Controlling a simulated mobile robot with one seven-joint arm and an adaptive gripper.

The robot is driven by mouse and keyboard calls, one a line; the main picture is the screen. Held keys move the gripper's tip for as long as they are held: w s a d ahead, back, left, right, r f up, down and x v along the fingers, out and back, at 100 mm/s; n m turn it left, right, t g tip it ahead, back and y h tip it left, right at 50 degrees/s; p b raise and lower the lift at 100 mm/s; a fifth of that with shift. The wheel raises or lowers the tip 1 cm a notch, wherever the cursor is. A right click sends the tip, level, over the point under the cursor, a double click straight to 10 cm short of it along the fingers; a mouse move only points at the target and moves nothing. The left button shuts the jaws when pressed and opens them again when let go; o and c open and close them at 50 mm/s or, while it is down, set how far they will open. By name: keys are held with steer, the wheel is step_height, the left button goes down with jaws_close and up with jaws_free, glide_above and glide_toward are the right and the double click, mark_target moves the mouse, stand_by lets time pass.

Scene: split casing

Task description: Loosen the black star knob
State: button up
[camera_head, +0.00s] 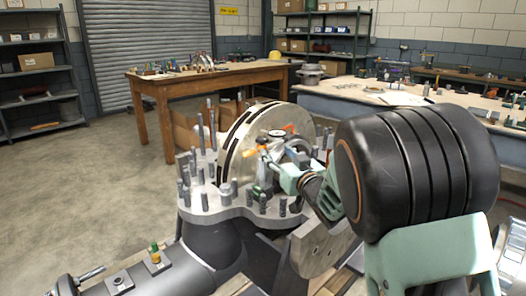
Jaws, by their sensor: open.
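A large pale metal disc (238,145) with dark slots stands on edge in the lower half of the grey split casing (232,212), whose flange carries several upright studs. My gripper (274,146) is at the right face of the disc, with orange parts at its end. It is open. A small dark round part (277,133) shows by the gripper's end; it may be the black star knob, but it is too small to be sure. My arm hides the right side of the casing. I cannot tell whether the gripper touches anything.
A wooden workbench (152,81) with small tools stands behind on the left. A pale-topped bench (345,90) with parts runs along the right. A yellow and green fitting (155,254) sits on the casing's pipe. Open concrete floor (75,185) lies to the left.

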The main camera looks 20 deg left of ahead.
mark_target(265, 141)
steer(key=shift+b+x, duration=0.45)
steer(key=shift+x, duration=4.95)
steer(key=shift+a, duration=0.15)
steer(key=shift+c, duration=0.5)
steer(key=c, duration=1)
steer(key=shift+r, duration=0.1)
steer(key=shift+c, duration=0.2)
